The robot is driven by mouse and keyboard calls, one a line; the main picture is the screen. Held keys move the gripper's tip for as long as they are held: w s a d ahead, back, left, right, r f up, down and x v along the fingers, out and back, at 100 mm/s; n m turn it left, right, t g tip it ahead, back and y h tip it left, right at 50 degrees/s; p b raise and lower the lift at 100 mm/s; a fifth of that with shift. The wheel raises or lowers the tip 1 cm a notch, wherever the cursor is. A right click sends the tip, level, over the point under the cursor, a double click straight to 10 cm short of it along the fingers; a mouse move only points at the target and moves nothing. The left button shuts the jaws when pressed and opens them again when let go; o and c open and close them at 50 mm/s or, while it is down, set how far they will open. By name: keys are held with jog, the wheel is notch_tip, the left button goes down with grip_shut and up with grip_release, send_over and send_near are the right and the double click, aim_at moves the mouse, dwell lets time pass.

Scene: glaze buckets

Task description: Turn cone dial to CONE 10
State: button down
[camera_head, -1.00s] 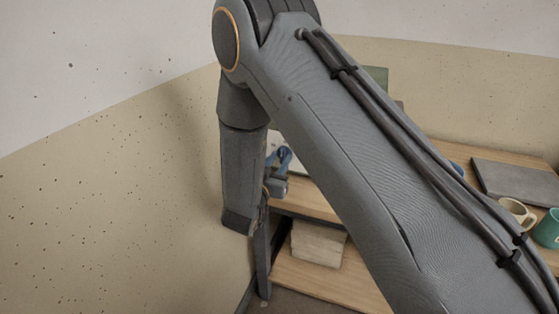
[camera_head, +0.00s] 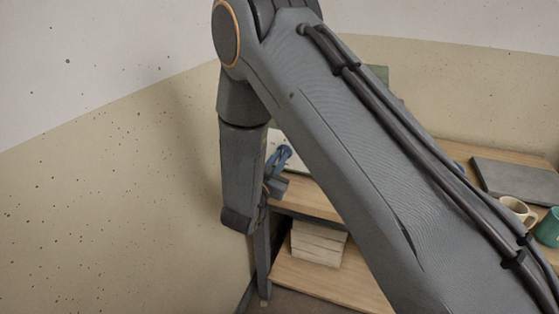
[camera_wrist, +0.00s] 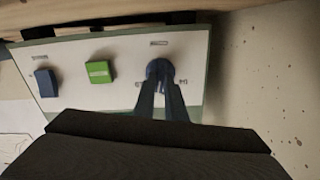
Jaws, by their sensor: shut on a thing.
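The control panel (camera_wrist: 125,48) is a white plate that fills the upper part of the wrist view. A dark round dial (camera_wrist: 160,70) sits at its right side, with small printed labels around it too blurred to read. My gripper (camera_wrist: 162,84) is shut on the dial, its two blue fingers reaching up to it and covering its lower part. In the head view the panel (camera_head: 297,163) is mostly hidden behind my arm, and my gripper (camera_head: 279,160) shows as a blue shape in front of it. The dial's pointer cannot be made out.
On the panel are a green square button (camera_wrist: 100,71) and a blue square button (camera_wrist: 46,82). A wooden shelf unit (camera_head: 310,200) holds a pale stack (camera_head: 318,243) below. A cream mug (camera_head: 513,209), a teal mug (camera_head: 547,229) and a grey slab (camera_head: 515,180) stand at right. A speckled wall (camera_wrist: 270,80) is close beside the panel.

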jog(key=m+b, duration=0.1)
jog(key=m, duration=0.3)
jog(key=shift+f+m, duration=0.1)
jog(key=shift+m, duration=0.2)
jog(key=m+b, duration=0.2)
jog(key=m, duration=0.2)
jog(key=shift+d+m, duration=0.1)
jog(key=shift+m, duration=0.3)
jog(key=c, duration=1.8)
grip_release()
jog(key=shift+s, duration=0.1)
jog(key=b+v, duration=0.1)
jog(key=v, duration=0.6)
jog(key=shift+s, duration=0.35)
